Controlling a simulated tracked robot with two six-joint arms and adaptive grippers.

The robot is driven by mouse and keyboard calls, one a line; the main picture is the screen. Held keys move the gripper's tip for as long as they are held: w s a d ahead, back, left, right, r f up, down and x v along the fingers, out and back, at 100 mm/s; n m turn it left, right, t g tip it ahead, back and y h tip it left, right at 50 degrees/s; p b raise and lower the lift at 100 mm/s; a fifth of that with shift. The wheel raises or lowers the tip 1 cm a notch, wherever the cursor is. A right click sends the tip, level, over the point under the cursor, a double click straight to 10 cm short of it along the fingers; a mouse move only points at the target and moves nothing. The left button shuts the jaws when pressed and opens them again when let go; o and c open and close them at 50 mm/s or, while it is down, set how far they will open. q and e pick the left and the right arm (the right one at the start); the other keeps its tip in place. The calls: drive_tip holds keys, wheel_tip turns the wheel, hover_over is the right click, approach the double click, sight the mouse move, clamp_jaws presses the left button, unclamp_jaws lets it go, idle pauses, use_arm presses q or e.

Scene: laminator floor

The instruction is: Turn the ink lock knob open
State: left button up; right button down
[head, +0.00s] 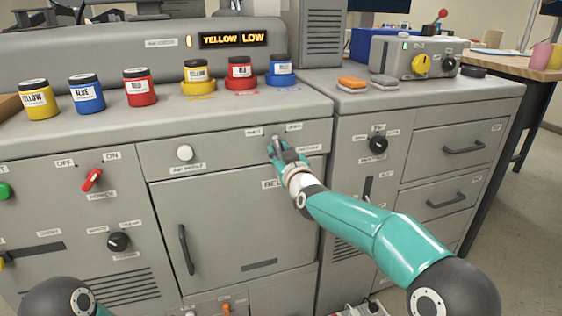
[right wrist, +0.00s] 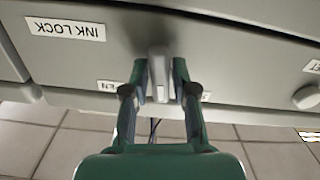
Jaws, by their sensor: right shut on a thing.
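The ink lock knob (head: 276,143) is a small pale grey handle on the front panel, just under the counter edge. It also shows in the right wrist view (right wrist: 158,70), between my finger pads. My right gripper (head: 280,150) is shut on it, one teal finger on each side; the gripper also fills the middle of the wrist view (right wrist: 160,82). The INK LOCK label (right wrist: 65,28) sits beside the knob. Small labels above the knob are too small to read, and the gripper partly covers it. My left gripper is out of view.
Below the knob is a cabinet door (head: 235,220) with a dark handle. A white round knob (head: 184,153) and a red power switch (head: 92,179) are to the left. Ink jars (head: 87,94) stand on the counter. The display (head: 233,40) reads YELLOW LOW.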

drive_tip(key=m+b, duration=0.1)
drive_tip(key=m, duration=0.1)
drive_tip(key=m+b, duration=0.2)
drive_tip(key=m, duration=0.1)
drive_tip(key=shift+a+f+m, duration=0.15)
drive_tip(key=shift+m, duration=0.15)
drive_tip(key=m+b, duration=0.1)
drive_tip(key=m, duration=0.2)
drive_tip(key=shift+b, duration=0.3)
drive_tip(key=shift+m+b, duration=0.4)
drive_tip(key=shift+m, duration=0.9)
drive_tip(key=c, duration=0.9)
unclamp_jaws()
drive_tip(key=shift+c, duration=0.2)
drive_tip(key=shift+r, duration=0.2)
drive_tip(key=shift+s, duration=0.2)
drive_tip(key=v, duration=1.1)
drive_tip(key=shift+s, duration=0.3)
